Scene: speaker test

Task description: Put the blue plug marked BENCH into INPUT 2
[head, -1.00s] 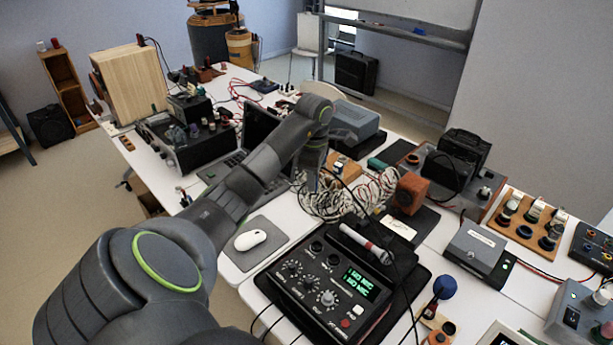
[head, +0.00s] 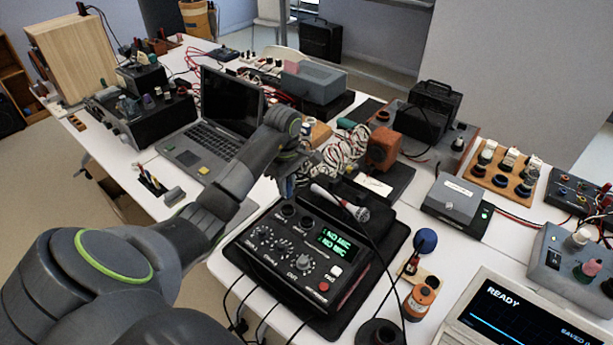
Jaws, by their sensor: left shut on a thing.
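My left gripper (head: 289,182) is above the back left part of a black mixer unit (head: 268,272). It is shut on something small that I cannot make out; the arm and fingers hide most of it. Two round sockets, the left one (head: 288,210) and the right one (head: 307,223), sit on the unit's top near the gripper. Their labels are too small to read. The unit's green display (head: 338,255) reads NO MIC on two lines. I cannot clearly pick out a blue plug or the word BENCH. My right gripper is not in view.
A microphone (head: 329,197) lies behind the unit, close to the gripper. A bundle of pale cables (head: 345,150) lies behind it. A laptop (head: 230,105) stands at the left back. A blue ball-topped item (head: 425,240) and a READY screen (head: 520,315) are at the right.

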